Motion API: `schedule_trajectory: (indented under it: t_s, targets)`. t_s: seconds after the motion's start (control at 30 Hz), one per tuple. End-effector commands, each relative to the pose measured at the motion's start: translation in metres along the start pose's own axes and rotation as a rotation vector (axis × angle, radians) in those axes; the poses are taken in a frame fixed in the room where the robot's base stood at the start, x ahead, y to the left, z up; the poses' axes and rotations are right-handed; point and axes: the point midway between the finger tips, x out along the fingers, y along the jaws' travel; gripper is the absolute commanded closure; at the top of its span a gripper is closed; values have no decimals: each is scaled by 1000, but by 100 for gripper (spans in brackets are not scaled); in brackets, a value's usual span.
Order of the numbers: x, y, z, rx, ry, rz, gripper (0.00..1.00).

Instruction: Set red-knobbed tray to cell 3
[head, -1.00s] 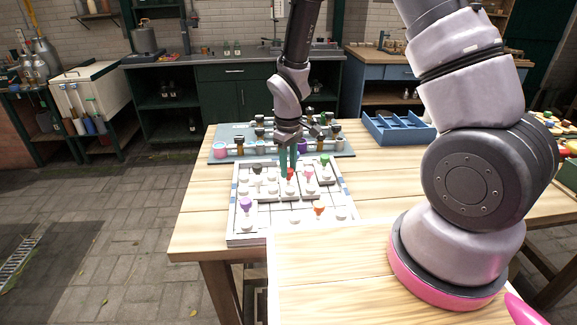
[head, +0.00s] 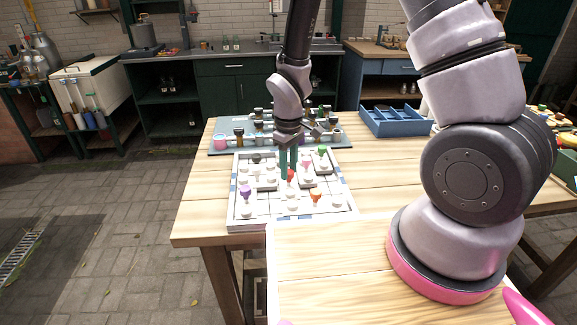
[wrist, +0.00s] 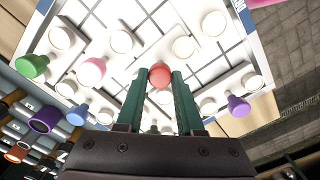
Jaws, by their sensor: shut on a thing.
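The red-knobbed tray's red knob (head: 291,174) is between the fingers of my gripper (head: 290,172), low over the white gridded board (head: 236,213). In the wrist view the round red knob (wrist: 160,75) sits between the two green fingertips (wrist: 161,82). The tray under this knob is mostly hidden, and I cannot tell whether it touches the board. Purple (head: 245,190), orange (head: 316,194), pink (head: 305,164), green (head: 322,152) and black (head: 256,158) knobs stand around it on the board. I cannot read any cell numbers, so cell 3 is not identifiable.
A blue-grey rack (head: 222,138) with dark-capped items stands behind the board. A blue divided box (head: 398,121) is at the back right. The wooden table (head: 380,170) is clear to the board's right. Neighbouring knobs stand close around my gripper.

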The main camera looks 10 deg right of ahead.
Motion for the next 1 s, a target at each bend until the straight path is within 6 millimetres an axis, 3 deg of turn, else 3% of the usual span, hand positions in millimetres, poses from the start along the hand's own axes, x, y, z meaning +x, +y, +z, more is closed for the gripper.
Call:
schedule_trajectory:
  t_s: [0.03, 0.1, 0.47, 1.0]
  targets:
    - [0, 0, 0, 1, 1, 0, 52]
    - [0, 0, 0, 1, 1, 0, 33]
    - [-4, 0, -1, 1, 2, 0, 33]
    - [-96, 1, -1, 1, 4, 1, 33]
